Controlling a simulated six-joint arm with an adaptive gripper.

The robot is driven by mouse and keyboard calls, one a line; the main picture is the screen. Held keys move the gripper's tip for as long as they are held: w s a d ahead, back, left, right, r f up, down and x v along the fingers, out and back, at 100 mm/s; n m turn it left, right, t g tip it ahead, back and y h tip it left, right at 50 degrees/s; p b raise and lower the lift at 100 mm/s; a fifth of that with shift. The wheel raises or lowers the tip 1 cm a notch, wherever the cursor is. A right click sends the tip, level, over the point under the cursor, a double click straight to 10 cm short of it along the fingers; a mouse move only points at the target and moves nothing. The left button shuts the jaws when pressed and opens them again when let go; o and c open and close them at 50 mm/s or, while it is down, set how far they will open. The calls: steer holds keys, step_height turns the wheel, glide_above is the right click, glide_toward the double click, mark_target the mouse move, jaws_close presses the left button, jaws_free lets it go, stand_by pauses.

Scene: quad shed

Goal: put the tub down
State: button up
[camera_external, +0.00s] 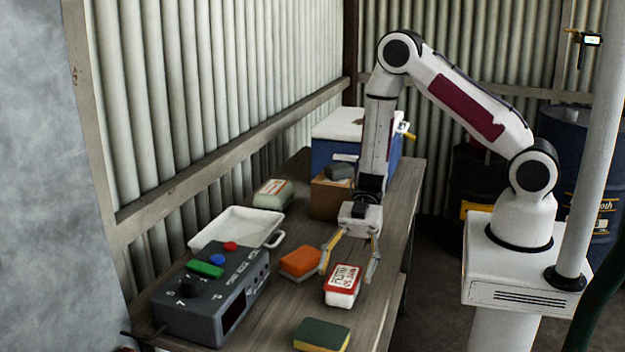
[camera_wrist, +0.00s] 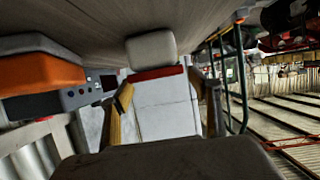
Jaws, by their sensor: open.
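The tub (camera_external: 342,291) is white with a red lid and a white lettered label. It appears to stand upright on the wooden table, near its right edge. My gripper (camera_external: 347,275) points down with its fingers apart, one on each side of the tub in the picture. The fingers look clear of its walls, though the exact gap is hard to tell. In the wrist view, a white block with a red strip (camera_wrist: 152,50), which looks like the tub, shows beyond the open fingers of my gripper (camera_wrist: 168,95).
An orange sponge (camera_external: 299,262) lies close to the left finger. A green-and-yellow sponge (camera_external: 321,335) lies in front. A grey control box (camera_external: 212,300), white tray (camera_external: 205,238), greenish container (camera_external: 273,194), cardboard box (camera_external: 325,200) and blue cooler (camera_external: 337,130) also stand on the table.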

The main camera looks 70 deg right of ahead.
steer(key=v, duration=0.9)
stand_by(0.8)
